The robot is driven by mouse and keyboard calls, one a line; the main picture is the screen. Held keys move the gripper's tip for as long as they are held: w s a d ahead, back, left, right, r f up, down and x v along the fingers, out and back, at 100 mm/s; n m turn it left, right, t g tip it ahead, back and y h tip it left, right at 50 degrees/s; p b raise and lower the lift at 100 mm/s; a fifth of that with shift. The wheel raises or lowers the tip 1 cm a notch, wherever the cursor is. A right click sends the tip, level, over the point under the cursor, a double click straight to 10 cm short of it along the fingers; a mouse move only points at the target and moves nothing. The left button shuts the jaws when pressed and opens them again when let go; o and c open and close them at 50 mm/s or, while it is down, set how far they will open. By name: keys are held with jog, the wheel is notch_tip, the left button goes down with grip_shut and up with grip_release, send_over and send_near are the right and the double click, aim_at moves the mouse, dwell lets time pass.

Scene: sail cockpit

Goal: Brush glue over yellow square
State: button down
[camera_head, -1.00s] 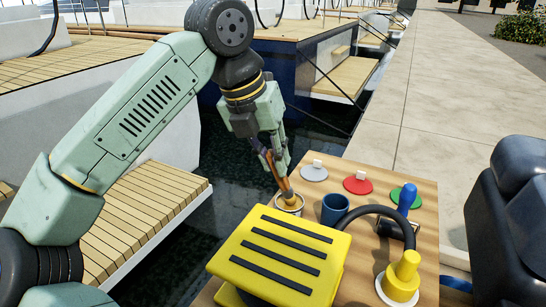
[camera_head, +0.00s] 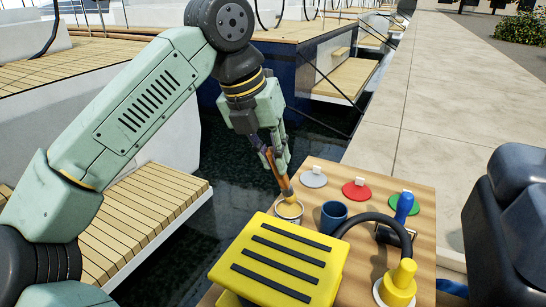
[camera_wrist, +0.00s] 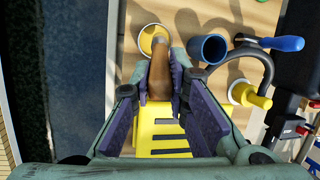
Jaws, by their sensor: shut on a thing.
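My gripper (camera_head: 271,165) is shut on the orange-brown handle of a brush (camera_head: 284,183), which slants down toward a small round pot (camera_head: 289,209) with yellow in it. In the wrist view my gripper (camera_wrist: 167,82) holds the brush (camera_wrist: 160,70) between its fingers, with the far end over the pot (camera_wrist: 147,38). The bristles cannot be made out, so I cannot tell whether they touch the contents. The yellow square (camera_head: 312,242), with several black stripes on top, is in front of the pot; it also shows in the wrist view (camera_wrist: 147,116), partly hidden by my gripper.
A blue cup (camera_head: 334,214) stands right of the pot. Grey (camera_head: 313,180), red (camera_head: 353,191) and green (camera_head: 397,204) discs lie along the back of the wooden table (camera_head: 423,235). A blue-handled tool (camera_head: 403,208) and a yellow fitting with a black hose (camera_head: 399,283) are at right.

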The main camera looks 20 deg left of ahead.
jog(key=shift+r+p, duration=1.45)
jog(key=shift+r, duration=0.8)
